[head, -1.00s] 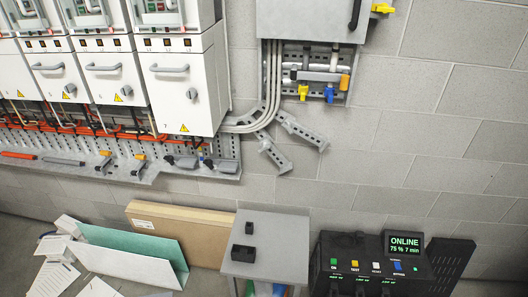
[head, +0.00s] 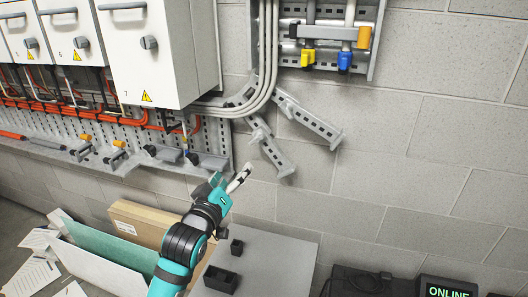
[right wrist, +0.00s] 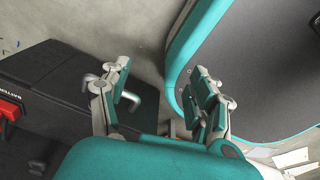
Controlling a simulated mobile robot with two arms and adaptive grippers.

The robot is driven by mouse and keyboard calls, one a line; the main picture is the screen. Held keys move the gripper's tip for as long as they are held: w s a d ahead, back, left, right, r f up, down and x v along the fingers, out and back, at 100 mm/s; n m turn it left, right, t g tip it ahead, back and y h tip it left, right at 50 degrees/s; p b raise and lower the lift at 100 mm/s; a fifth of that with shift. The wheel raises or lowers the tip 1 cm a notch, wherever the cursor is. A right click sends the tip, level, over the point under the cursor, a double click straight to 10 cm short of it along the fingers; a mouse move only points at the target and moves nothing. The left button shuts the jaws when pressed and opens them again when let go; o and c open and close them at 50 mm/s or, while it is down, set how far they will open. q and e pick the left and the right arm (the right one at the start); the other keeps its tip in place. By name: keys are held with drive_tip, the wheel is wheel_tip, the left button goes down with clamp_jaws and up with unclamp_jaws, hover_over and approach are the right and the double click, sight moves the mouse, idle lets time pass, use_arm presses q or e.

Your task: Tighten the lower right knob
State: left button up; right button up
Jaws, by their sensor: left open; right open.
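The white drive cabinets (head: 158,68) stand at the upper left in the head view. The rightmost cabinet shown, number 7, has a grey rotary knob (head: 149,42) on its front, apart from my grippers. On the panel edge below are small clamps with orange knobs (head: 118,144) and dark, grey-ended fittings (head: 193,158). I cannot tell which is the lower right knob. My left gripper (head: 233,180) is open and empty, before the wall, to the right of and below those fittings. My right gripper (right wrist: 160,95) is open and empty in the right wrist view.
Slanted grey brackets (head: 310,120) stick out near the left gripper. Pipes with a yellow valve (head: 307,57) and a blue valve (head: 345,61) are at upper right. A grey table (head: 285,262) stands below. A black box (right wrist: 60,95) stands left of the right gripper.

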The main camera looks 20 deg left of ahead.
use_arm(q)
approach(255, 141)
drive_tip(key=w+p, duration=0.1)
drive_tip(key=w, duration=0.7)
drive_tip(key=shift+w+d+p, duration=0.1)
drive_tip(key=shift+d+p, duration=0.05)
drive_tip(key=shift+p, duration=0.15)
drive_tip(key=shift+w, duration=0.65)
use_arm(e)
drive_tip(key=shift+s+a+r, duration=0.2)
drive_tip(key=shift+r, duration=0.25)
drive_tip(key=shift+s+a+r, duration=0.15)
drive_tip(key=shift+r, duration=0.25)
use_arm(q)
drive_tip(key=c, duration=1.2)
use_arm(e)
drive_tip(key=shift+a, duration=0.25)
